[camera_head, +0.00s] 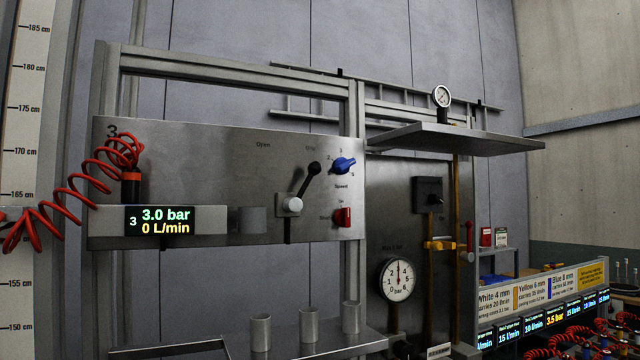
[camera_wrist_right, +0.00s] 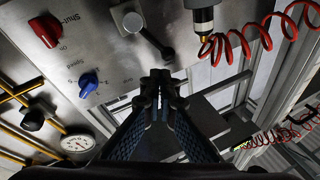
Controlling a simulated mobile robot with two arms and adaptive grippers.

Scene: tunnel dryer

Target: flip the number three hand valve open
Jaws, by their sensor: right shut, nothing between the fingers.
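The number three panel (camera_head: 200,150) is a steel plate marked 3 at its upper left. Its hand valve (camera_head: 304,186) has a pale square hub and a black lever with a round knob, slanting up and right toward the right-hand label, away from "Open" at upper left. In the right wrist view, which is turned over, the valve lever (camera_wrist_right: 150,38) shows near the top middle. My right gripper (camera_wrist_right: 161,80) is shut and empty, its tips just below the knob in that picture; contact cannot be told. It does not show in the head view. My left gripper is not in view.
A blue speed knob (camera_head: 344,165) and a red shut-off knob (camera_head: 343,217) sit right of the lever. A display (camera_head: 160,220) reads 3.0 bar, 0 L/min. A red coiled hose (camera_head: 75,195) hangs at left. A shelf (camera_head: 455,138) juts out at right.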

